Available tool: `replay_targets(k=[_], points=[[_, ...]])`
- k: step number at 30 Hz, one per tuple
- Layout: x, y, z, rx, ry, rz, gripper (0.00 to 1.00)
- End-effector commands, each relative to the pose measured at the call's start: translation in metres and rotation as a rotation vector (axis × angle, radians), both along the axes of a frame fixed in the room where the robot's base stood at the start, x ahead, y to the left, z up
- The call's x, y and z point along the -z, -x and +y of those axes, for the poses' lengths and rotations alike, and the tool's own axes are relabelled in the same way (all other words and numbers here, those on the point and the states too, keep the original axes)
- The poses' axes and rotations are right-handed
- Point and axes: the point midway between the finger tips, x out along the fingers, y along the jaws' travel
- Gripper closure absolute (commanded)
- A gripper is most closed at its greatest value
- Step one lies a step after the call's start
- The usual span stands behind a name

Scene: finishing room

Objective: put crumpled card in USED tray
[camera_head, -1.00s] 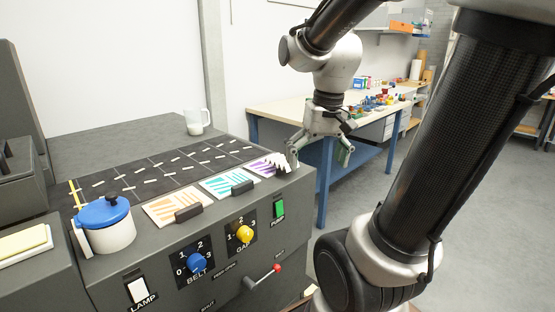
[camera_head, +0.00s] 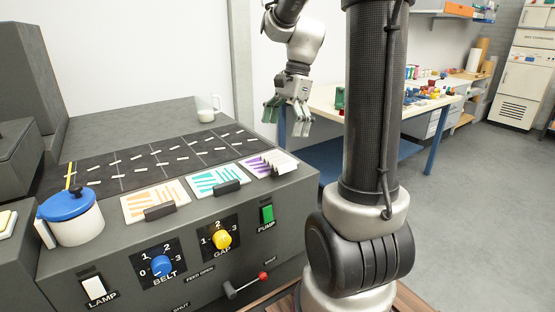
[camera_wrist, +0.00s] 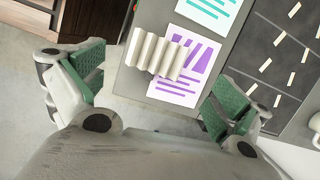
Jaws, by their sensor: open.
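The crumpled card looks like a white pleated piece (camera_head: 283,166) at the right end of the machine's top, over part of the purple-striped card (camera_head: 258,163). In the wrist view the pleated piece (camera_wrist: 157,56) overlaps the left edge of the purple-striped sheet (camera_wrist: 190,72); I cannot tell whether they are joined. My gripper (camera_head: 287,115) is open and empty, above and apart from the card in the head view. In the wrist view its green-padded fingers (camera_wrist: 158,88) stand wide apart, with the card beyond and between them. I cannot make out a USED tray.
A teal-striped card (camera_head: 212,181) and an orange-striped card (camera_head: 150,200) lie left along the front edge. A blue-lidded pot (camera_head: 72,219) stands at far left, a jug (camera_head: 207,108) at the back. Knobs and a red-tipped lever (camera_head: 262,276) are on the front panel. A workbench (camera_head: 325,101) stands behind.

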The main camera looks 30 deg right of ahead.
Motion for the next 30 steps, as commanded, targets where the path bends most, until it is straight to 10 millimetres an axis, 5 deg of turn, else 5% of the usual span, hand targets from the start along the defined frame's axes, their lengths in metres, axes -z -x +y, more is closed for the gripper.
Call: replay_targets(k=[8,21,30], points=[[0.012,0.002,0.004,0.082,-0.003,0.031,0.00],[0.072,-0.001,0.015,0.079,-0.003,0.030,0.00],[0.077,-0.001,0.016,0.078,-0.002,0.028,0.00]])
